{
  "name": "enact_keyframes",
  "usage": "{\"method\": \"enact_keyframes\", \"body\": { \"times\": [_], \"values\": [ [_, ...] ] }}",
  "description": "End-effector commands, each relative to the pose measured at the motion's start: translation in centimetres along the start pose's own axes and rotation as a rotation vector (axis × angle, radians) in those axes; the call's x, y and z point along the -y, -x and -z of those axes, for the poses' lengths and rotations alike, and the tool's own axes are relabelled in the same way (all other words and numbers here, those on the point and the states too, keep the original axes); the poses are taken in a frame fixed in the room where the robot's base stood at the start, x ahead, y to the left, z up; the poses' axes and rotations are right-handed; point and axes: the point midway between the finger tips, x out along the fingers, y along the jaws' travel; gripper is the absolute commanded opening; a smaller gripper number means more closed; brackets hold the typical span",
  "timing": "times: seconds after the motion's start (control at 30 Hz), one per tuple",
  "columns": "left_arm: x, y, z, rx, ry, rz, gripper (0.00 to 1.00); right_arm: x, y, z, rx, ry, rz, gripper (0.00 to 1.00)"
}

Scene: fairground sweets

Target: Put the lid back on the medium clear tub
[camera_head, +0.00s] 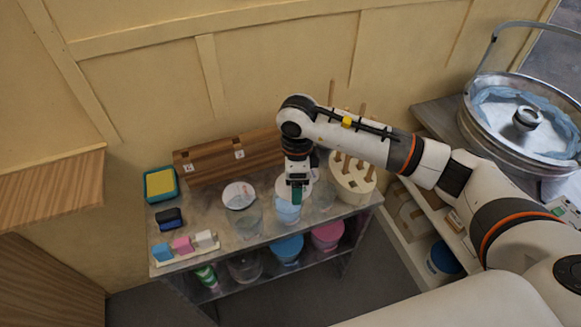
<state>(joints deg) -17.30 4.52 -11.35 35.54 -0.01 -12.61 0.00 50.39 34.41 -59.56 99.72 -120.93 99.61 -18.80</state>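My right gripper (297,198) points down over the middle of the counter, above and partly in front of a tub with light blue contents (288,215). From this angle I cannot tell whether its fingers are open or shut, or whether they touch anything. A clear tub (248,226) stands to the left of it, and another clear tub (322,197) stands to the right; both look open. A round white disc (239,195), possibly a lid, lies behind the left tub. Another pale disc (281,184) is partly hidden behind my gripper. Which tub is the medium one is unclear. My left gripper is out of view.
A wooden box (225,158) stands along the back. A round cream holder with sticks (352,183) is at the right end. A yellow sponge tray (160,184), a dark blue item (169,218) and small coloured blocks (182,245) are on the left.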

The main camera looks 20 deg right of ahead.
Motion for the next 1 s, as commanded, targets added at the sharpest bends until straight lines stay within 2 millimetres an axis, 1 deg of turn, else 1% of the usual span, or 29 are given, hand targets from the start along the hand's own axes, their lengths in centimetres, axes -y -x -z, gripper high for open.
{"method": "enact_keyframes", "body": {
  "times": [0.03, 0.1, 0.2, 0.3, 0.4, 0.53, 0.73, 1.0],
  "values": [
    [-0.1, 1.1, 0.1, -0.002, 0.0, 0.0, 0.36, -0.3, 0.2, 0.4, 0.0, -0.132, 0.006, 0.56],
    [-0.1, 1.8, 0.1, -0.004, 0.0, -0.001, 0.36, -0.9, -0.1, 0.7, 0.0, -0.325, 0.004, 0.56],
    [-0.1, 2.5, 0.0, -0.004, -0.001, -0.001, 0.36, -1.4, -0.7, 1.1, 0.002, -0.562, 0.003, 0.56],
    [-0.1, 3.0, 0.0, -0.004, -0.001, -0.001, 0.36, -1.8, -1.2, 1.3, 0.003, -0.743, 0.002, 0.56],
    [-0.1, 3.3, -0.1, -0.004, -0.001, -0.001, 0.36, -1.9, -1.6, 1.5, 0.003, -0.861, 0.0, 0.56],
    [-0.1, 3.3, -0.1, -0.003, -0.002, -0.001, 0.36, -2.0, -2.0, 1.5, 0.002, -0.93, -0.001, 0.56],
    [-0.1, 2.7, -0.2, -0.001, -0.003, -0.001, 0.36, -2.1, -2.9, 1.5, 0.002, -0.939, -0.002, 0.56],
    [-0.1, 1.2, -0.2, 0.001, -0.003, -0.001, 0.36, -2.0, -5.2, 1.5, 0.003, -0.937, 0.0, 0.56]
  ]
}}
